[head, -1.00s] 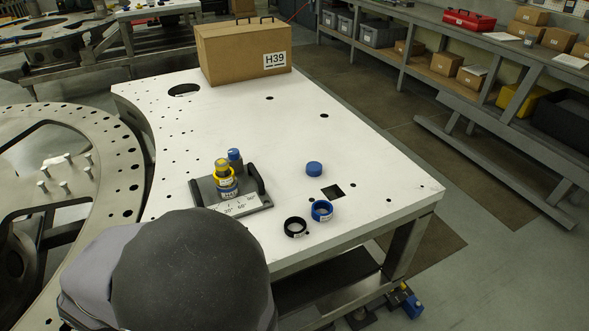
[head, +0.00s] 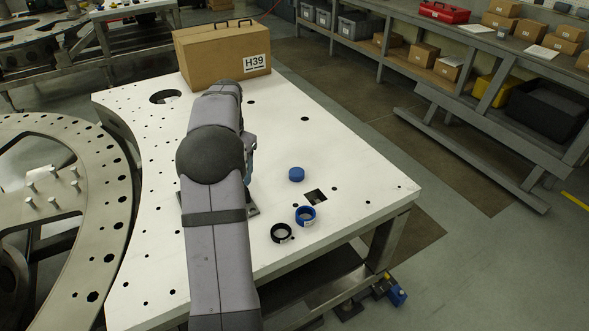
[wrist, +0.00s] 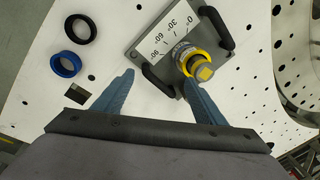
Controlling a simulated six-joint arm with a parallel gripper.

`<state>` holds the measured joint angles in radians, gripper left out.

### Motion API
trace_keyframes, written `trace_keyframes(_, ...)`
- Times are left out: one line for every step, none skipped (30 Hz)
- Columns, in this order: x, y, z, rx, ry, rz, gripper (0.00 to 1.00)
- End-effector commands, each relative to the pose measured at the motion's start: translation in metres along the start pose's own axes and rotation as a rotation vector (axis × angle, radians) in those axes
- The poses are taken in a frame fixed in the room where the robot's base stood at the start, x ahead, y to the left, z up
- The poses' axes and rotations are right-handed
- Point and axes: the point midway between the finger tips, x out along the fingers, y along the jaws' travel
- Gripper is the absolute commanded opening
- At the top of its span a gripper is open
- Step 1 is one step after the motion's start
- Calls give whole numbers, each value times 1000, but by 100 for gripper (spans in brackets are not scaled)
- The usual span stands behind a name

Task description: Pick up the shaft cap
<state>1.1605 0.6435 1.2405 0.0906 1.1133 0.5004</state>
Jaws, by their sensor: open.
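A short blue round cap (head: 297,174), which fits the name shaft cap, lies on the white table in the head view, above and left of the square hole. I cannot make it out in the wrist view. My gripper (wrist: 158,80) is open and empty, its blue fingers spread. Its right finger is close to a yellow-collared post (wrist: 203,72) on the grey fixture (wrist: 140,42); I cannot tell whether they touch. In the head view my arm hides most of the fixture, and a bluish finger shows left of the cap.
A blue ring (head: 306,216) and a black ring (head: 281,232) lie near the table's front right. The square hole (head: 316,196) is close to the blue ring. A cardboard box (head: 222,55) marked H39 stands at the back. The table's right part is mostly clear.

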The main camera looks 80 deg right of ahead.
Motion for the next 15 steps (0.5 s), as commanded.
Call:
trace_keyframes(11, 21, -30, 22, 30, 1, 65)
trace_keyframes(20, 31, -47, 5, 55, 2, 65)
trace_keyframes(32, 44, -68, -33, 94, 8, 65)
trace_keyframes(38, 54, -84, -64, 122, 13, 65)
trace_keyframes(43, 64, -98, -91, 149, 20, 65)
trace_keyframes(48, 76, -115, -127, 181, 31, 65)
trace_keyframes(52, 84, -126, -149, 202, 38, 65)
trace_keyframes(54, 92, -135, -169, 219, 46, 65)
trace_keyframes(57, 101, -146, -194, 241, 57, 65)
trace_keyframes(58, 107, -153, -209, 254, 63, 65)
trace_keyframes(59, 112, -158, -222, 264, 69, 65)
trace_keyframes(60, 116, -164, -235, 275, 75, 65)
trace_keyframes(61, 119, -166, -243, 280, 79, 65)
trace_keyframes(61, 121, -169, -248, 284, 82, 65)
trace_keyframes(61, 123, -171, -254, 289, 85, 65)
